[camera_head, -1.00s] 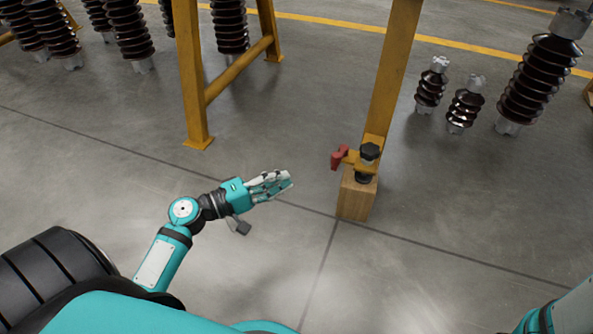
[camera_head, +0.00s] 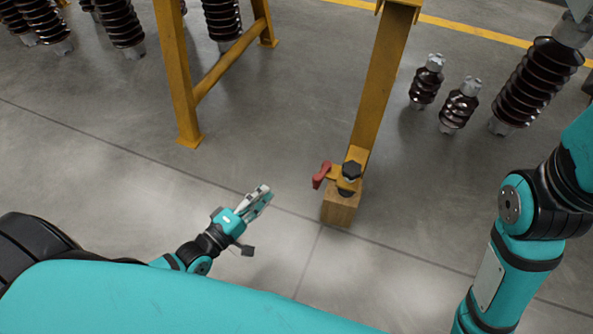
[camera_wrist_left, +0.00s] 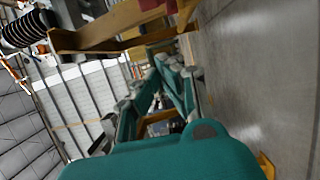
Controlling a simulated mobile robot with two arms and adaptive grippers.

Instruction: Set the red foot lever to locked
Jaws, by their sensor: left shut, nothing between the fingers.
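The red foot lever (camera_head: 321,174) sticks out to the left of a yellow bracket at the foot of a yellow post (camera_head: 381,85). A dark knob (camera_head: 351,170) sits beside it, above a wooden block (camera_head: 341,206). My left gripper (camera_head: 262,196) is shut and empty. It is left of the lever and a little lower in the head view, with a gap between them. The left wrist view is tilted sideways and shows teal gripper parts (camera_wrist_left: 165,90); I cannot clearly make out the lever there. My right gripper is outside the views.
Another yellow frame leg (camera_head: 178,75) stands at upper left. Ribbed dark insulators (camera_head: 538,85) stand at the right, others at the back left. My right arm (camera_head: 515,230) fills the right edge. The grey floor around the block is clear.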

